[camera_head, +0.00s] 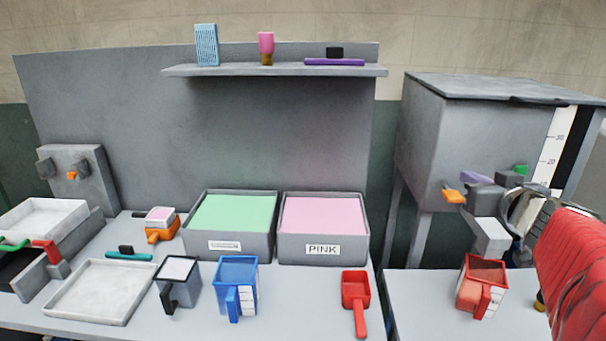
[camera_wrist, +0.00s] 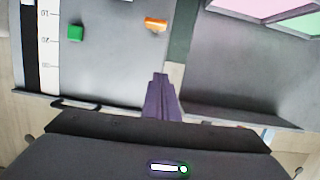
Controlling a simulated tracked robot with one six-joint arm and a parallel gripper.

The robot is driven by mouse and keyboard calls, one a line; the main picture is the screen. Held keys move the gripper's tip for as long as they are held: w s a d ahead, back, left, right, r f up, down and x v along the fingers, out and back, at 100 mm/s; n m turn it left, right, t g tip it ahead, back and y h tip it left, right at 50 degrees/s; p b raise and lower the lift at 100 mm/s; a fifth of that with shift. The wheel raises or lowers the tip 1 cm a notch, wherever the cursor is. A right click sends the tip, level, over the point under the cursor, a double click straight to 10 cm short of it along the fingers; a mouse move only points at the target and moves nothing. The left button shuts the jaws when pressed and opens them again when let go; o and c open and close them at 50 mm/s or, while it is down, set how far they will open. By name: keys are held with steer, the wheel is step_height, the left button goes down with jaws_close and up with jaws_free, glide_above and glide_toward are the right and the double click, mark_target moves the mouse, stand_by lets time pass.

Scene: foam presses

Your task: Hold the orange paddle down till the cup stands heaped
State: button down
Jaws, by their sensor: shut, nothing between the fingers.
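The orange paddle (camera_head: 453,196) sticks out from the front of the grey hopper (camera_head: 420,140) at the right; it also shows in the wrist view (camera_wrist: 155,23). My gripper (camera_head: 476,177) is shut and empty, its purple fingers (camera_wrist: 160,82) together. In the head view the fingertips are just above and right of the paddle, seemingly apart from it. A red cup (camera_head: 468,292) with a handle and a pale marked strip stands upright on the bench below the hopper's pale spout (camera_head: 492,236). Its inside looks dark red; I cannot tell its fill level.
A green block (camera_head: 520,170) is on the hopper, right of the paddle, near a scale strip (camera_head: 558,145). Left of the hopper are a red scoop (camera_head: 355,290), a blue cup (camera_head: 232,275), green (camera_head: 200,240) and pink (camera_head: 300,238) bins, and a white tray (camera_head: 85,300).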

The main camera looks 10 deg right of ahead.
steer(key=shift+s+d+f, duration=0.35)
steer(key=shift+s+d, duration=0.05)
steer(key=shift+s, duration=0.2)
steer(key=shift+s+d+f, duration=0.3)
steer(key=shift+s+d, duration=0.1)
steer(key=shift+s, duration=0.2)
steer(key=shift+w, duration=0.1)
glide_above(453, 196)
steer(key=s, duration=0.2)
step_height(453, 196, down, 2)
steer(key=f, duration=0.4)
steer(key=shift+a+f, duration=0.2)
steer(key=shift+a, duration=0.05)
